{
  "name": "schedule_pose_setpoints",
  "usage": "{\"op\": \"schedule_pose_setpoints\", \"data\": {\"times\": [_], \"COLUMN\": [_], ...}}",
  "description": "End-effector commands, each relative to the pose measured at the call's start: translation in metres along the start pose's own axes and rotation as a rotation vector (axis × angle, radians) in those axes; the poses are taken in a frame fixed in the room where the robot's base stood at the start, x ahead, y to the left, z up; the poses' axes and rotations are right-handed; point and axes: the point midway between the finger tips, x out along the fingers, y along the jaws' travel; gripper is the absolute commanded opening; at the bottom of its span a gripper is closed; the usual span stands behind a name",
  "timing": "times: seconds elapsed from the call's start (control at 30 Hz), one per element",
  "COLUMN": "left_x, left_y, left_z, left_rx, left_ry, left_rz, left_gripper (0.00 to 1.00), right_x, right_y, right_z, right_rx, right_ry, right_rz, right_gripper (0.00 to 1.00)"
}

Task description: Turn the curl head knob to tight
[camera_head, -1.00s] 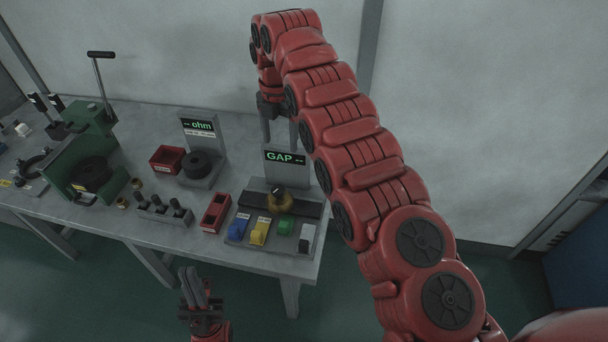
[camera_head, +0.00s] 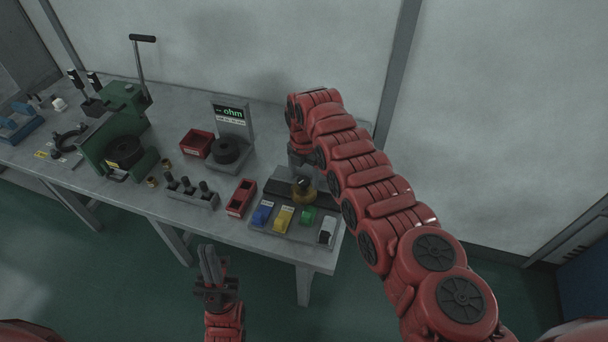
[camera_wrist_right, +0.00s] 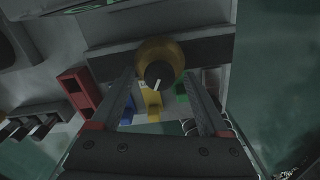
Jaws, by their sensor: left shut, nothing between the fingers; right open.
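The curl head knob is a brass-coloured round knob with a black top (camera_head: 303,187) on a dark bar at the right end of the bench. In the right wrist view the knob (camera_wrist_right: 159,70) shows a white pointer line on its black cap. My right gripper (camera_wrist_right: 165,85) is open, with its two fingers to either side of the knob in that view; I cannot tell if they touch it. In the head view my right arm comes down behind the knob and its fingers are hidden. My left gripper (camera_head: 211,262) is shut and empty, in front of the bench.
Blue (camera_head: 263,213), yellow (camera_head: 283,219) and green (camera_head: 308,215) blocks sit in front of the knob. A red tray (camera_head: 241,198) is to their left.

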Motion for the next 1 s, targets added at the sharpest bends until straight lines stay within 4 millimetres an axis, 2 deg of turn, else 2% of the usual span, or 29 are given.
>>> {"op": "schedule_pose_setpoints", "data": {"times": [0.13,0.4,0.83,1.0], "left_x": [0.001,0.0008,0.0008,0.0002], "left_y": [0.0,0.0,0.0,0.0], "left_z": [-0.0002,-0.0001,-0.0001,0.0], "left_rx": [0.0,0.0,0.0,0.0], "left_ry": [0.0,0.0,0.0,0.0], "left_rz": [0.0,0.0,0.0,0.0], "left_gripper": [0.0,0.0,0.0,0.0], "right_x": [0.0084,0.009,0.0087,0.0089], "right_y": [-0.0007,-0.0003,-0.0002,-0.0001], "right_z": [-0.0009,-0.0003,-0.0004,-0.0003], "right_rx": [0.0,0.0,0.0,0.004], "right_ry": [0.002,0.0,0.0,0.0], "right_rz": [-0.003,-0.001,0.0,0.0], "right_gripper": [0.78,0.76,0.0,0.0]}}
